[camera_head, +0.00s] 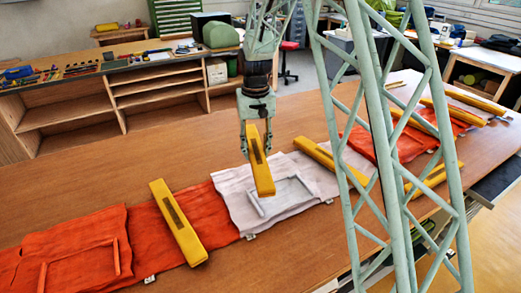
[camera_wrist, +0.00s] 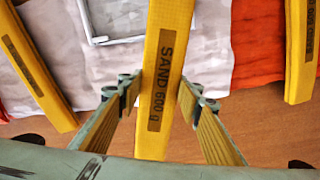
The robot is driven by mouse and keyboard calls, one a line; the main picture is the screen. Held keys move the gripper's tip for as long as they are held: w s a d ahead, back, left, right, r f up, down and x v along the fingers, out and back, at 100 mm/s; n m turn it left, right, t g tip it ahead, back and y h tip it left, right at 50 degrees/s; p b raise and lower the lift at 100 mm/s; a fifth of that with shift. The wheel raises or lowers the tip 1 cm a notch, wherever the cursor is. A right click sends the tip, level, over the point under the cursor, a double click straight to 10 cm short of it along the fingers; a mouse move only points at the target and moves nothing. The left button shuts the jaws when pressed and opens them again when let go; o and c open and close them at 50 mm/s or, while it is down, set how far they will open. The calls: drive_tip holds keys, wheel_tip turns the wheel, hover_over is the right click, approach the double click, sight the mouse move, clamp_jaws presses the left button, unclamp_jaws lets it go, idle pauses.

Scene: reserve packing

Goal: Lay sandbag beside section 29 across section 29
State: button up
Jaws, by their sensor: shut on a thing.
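My gripper (camera_head: 257,143) is shut on a yellow sandbag (camera_head: 262,178) above the white fabric section (camera_head: 232,192). In the wrist view the held sandbag (camera_wrist: 165,75) reads "SAND 600 g" and stands between the two fingers (camera_wrist: 160,98). In the head view the sandbag hangs steeply, its lower end over the pale rectangular frame (camera_head: 290,200) on the white section. Whether it touches the fabric I cannot tell. No section number is readable, so I cannot tell which section is 29.
A yellow sandbag (camera_head: 178,222) lies across orange fabric (camera_head: 75,248) at left. Another sandbag (camera_head: 312,155) lies right of the held one. More sandbags and orange fabric (camera_head: 405,145) lie farther right, partly behind the lattice column. The wooden table (camera_head: 120,185) is bare along its far side.

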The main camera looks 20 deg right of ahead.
sight(260, 160)
drive_tip(key=shift+s+r+n+p, duration=0.4)
drive_tip(key=shift+s+p, duration=0.4)
drive_tip(key=shift+p, duration=0.7)
drive_tip(key=shift+s+r+n+p, duration=0.25)
drive_tip(key=shift+s+n+p, duration=0.4)
drive_tip(key=shift+p, duration=0.85)
drive_tip(key=shift+s+r+n+p, duration=0.35)
drive_tip(key=shift+s+p, duration=0.55)
drive_tip(key=shift+p, duration=0.6)
drive_tip(key=shift+s+p, duration=0.4)
drive_tip(key=shift+p, duration=0.2)
drive_tip(key=shift+s, duration=0.1)
drive_tip(key=shift+f, duration=0.25)
drive_tip(key=shift+f+b, duration=1.4)
drive_tip(key=shift+f, duration=2.5)
drive_tip(key=shift+f, duration=0.3)
